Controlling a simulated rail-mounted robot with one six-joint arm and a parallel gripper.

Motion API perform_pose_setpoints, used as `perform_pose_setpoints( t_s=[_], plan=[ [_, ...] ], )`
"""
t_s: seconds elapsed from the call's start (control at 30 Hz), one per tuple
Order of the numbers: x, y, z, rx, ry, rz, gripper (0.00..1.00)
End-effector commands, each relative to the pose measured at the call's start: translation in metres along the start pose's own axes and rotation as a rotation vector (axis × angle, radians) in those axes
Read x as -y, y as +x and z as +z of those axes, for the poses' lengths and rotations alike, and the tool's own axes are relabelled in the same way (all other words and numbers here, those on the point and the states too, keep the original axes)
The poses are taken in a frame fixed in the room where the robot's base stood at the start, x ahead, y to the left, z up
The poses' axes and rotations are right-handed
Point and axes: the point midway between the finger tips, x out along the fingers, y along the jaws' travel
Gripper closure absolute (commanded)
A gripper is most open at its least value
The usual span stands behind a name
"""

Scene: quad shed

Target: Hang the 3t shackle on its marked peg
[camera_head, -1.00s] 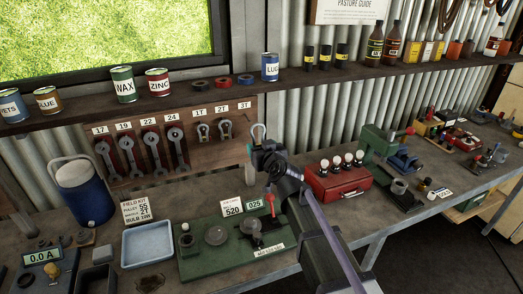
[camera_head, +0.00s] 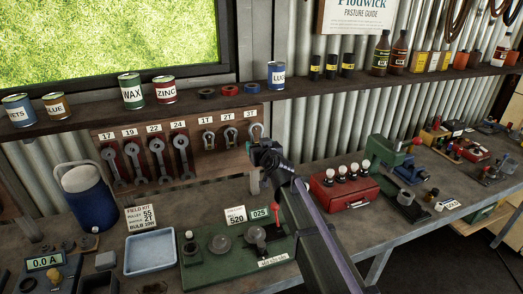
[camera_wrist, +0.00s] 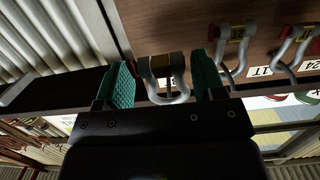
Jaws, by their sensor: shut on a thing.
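The 3t shackle (camera_head: 256,131) is grey and U-shaped, and shows just under the 3T label (camera_head: 252,112) at the right end of the wooden peg board. My gripper (camera_head: 264,152) is right below it. In the wrist view, which is upside down, the shackle (camera_wrist: 165,70) sits between the teal fingers of my gripper (camera_wrist: 165,82), close to the board. Its peg is hidden, and I cannot tell whether the shackle is around it. The 2T shackle (camera_head: 230,136) and 1T shackle (camera_head: 208,139) hang on the board to the left.
Several wrenches (camera_head: 148,157) hang farther left on the board. A shelf (camera_head: 190,108) with cans, including a blue can (camera_head: 276,75), runs above. A red toolbox (camera_head: 343,187) stands to the right on the bench, and a green test board (camera_head: 238,250) lies below.

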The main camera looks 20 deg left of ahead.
Motion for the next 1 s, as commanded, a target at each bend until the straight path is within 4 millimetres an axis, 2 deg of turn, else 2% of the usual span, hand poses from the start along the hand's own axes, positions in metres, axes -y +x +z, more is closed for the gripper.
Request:
perform_pose_setpoints(
  t_s=[0.13, 0.33, 0.97, 1.0],
  plan=[
    [0.0, 0.013, -0.001, 0.0, 0.0, 0.0, 0.65],
    [0.0, 0.024, 0.008, 0.0, 0.0, 0.0, 0.65],
    [0.0, 0.025, 0.008, 0.0, 0.0, 0.0, 0.65],
    [0.0, 0.025, 0.008, 0.0, 0.0, 0.0, 0.35]
  ],
)
